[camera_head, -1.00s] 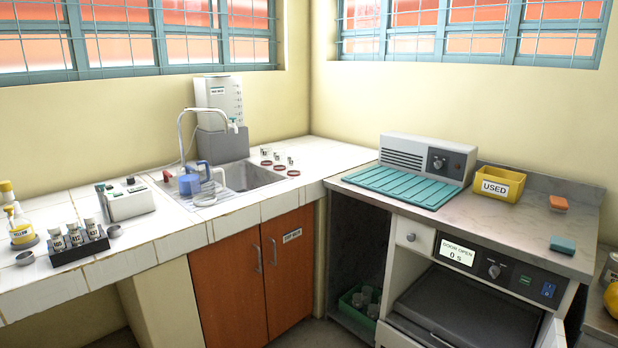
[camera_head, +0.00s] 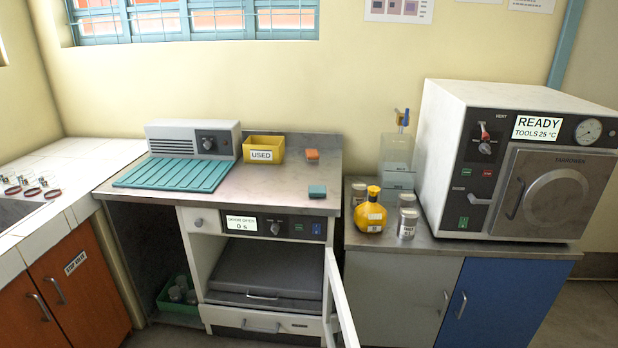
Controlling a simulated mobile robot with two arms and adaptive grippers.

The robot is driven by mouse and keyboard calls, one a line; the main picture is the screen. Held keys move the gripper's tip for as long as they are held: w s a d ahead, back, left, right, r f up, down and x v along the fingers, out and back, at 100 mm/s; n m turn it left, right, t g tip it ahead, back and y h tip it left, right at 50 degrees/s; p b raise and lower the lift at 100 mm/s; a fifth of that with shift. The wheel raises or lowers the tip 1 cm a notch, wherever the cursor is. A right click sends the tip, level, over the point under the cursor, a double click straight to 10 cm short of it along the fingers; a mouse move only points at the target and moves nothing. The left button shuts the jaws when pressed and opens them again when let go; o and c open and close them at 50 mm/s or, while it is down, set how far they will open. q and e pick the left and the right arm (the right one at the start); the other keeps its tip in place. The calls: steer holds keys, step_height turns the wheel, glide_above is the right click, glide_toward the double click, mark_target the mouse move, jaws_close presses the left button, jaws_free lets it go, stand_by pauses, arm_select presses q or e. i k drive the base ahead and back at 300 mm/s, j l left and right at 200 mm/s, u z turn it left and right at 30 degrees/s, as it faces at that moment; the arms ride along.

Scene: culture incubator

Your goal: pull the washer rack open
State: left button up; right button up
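The washer sits under the grey counter, with a display panel (camera_head: 242,223) reading "0 s" along its top. Its white door (camera_head: 341,298) stands open, swung out to the right. Inside is a dark grey rack (camera_head: 265,281) with a small bar handle (camera_head: 262,296) at its front edge. The rack looks pushed inside the washer. A white drawer with a handle (camera_head: 260,326) is below it. Neither of my grippers is in view.
A teal mat (camera_head: 174,174), a yellow "USED" bin (camera_head: 263,149) and two small blocks lie on the counter above. To the right stand a yellow bottle (camera_head: 370,210), jars and an autoclave (camera_head: 530,160). A green crate (camera_head: 178,296) is in the open bay at left.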

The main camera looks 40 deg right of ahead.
mark_target(276, 268)
steer(key=k+l+z, duration=0.25)
steer(key=l, duration=0.65)
steer(key=l+z, duration=0.25)
steer(key=l, duration=0.6)
